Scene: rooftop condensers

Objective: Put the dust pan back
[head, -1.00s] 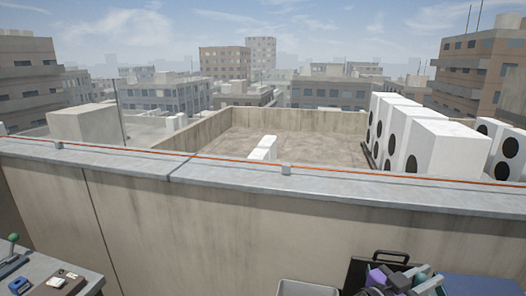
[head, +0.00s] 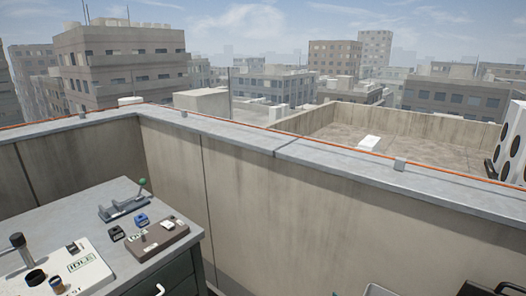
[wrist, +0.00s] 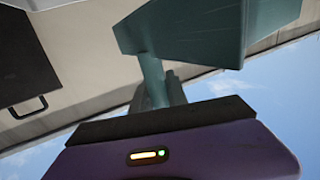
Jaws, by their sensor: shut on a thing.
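The dust pan (wrist: 205,30) is teal, with a wide scoop and a narrower handle, and shows at the top of the wrist view. My gripper (wrist: 162,98) is shut on its handle, in front of a purple housing with a small lit indicator. The fingertips are mostly hidden behind the housing's dark edge. The scoop points away from the gripper, and nothing is seen touching it. I cannot make out a holder or resting place for the pan.
A grey workbench (head: 75,215) at left carries a white panel (head: 60,275) marked IDLE, a green-knobbed lever device (head: 125,205) and a brown box (head: 150,240). A concrete parapet (head: 290,205) runs behind. A grey bin (head: 378,291) edges in at bottom. A dark handled panel (wrist: 25,70) shows in the wrist view.

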